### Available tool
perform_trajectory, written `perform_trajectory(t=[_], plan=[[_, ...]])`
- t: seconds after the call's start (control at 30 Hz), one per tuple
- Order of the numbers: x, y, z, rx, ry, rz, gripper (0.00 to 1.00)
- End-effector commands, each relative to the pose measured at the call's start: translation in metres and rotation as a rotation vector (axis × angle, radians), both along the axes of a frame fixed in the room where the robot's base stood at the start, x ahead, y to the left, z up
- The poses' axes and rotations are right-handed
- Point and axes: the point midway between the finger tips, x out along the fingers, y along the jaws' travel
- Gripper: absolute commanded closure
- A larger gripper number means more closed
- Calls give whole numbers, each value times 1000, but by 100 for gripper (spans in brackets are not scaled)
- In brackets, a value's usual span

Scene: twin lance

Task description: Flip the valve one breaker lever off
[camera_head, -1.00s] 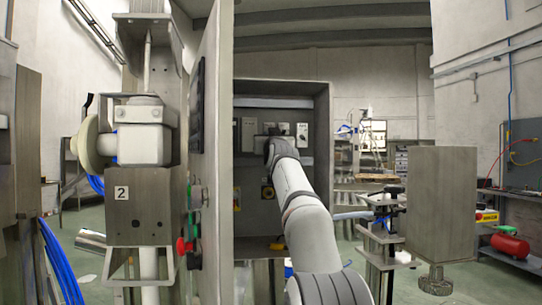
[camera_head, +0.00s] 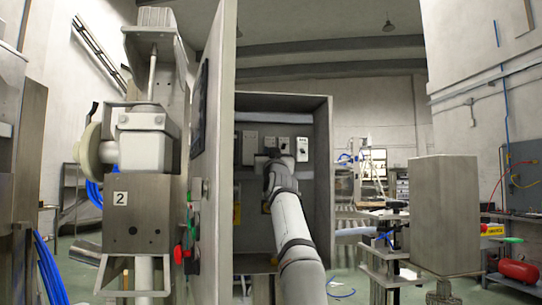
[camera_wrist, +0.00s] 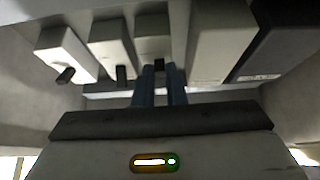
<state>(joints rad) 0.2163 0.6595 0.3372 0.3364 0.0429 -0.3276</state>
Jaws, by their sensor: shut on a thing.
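A row of breakers (camera_head: 250,147) is mounted inside the open grey cabinet in the head view. In the wrist view they are pale blocks, two at the left (camera_wrist: 65,50) (camera_wrist: 112,48) with small black levers sticking out. My gripper (camera_wrist: 161,84) is at a middle breaker (camera_wrist: 153,30), with its two blue-grey fingers close together on either side of that breaker's dark lever (camera_wrist: 159,67). It is shut on this lever. In the head view my gripper (camera_head: 272,158) covers part of the row. I cannot read any label that tells which breaker is valve one.
Neighbouring breakers stand close on both sides, including a larger pale block (camera_wrist: 220,45) and a dark block (camera_wrist: 275,45) at the right. The open cabinet door (camera_head: 215,150) stands left of my arm. A grey box on a stand (camera_head: 445,215) is at the right.

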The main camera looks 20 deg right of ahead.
Motion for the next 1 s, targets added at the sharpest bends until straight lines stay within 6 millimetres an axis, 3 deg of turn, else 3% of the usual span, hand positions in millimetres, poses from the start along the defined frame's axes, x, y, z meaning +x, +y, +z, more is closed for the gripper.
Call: perform_trajectory(t=[0.17,0.2,0.47,0.77,1.0], plan=[[1,0,-3,0,5,1,100],[1,0,-3,0,5,1,87],[1,0,-2,1,4,0,67],[-1,0,-4,1,3,0,67],[-16,3,-17,0,2,0,67]])
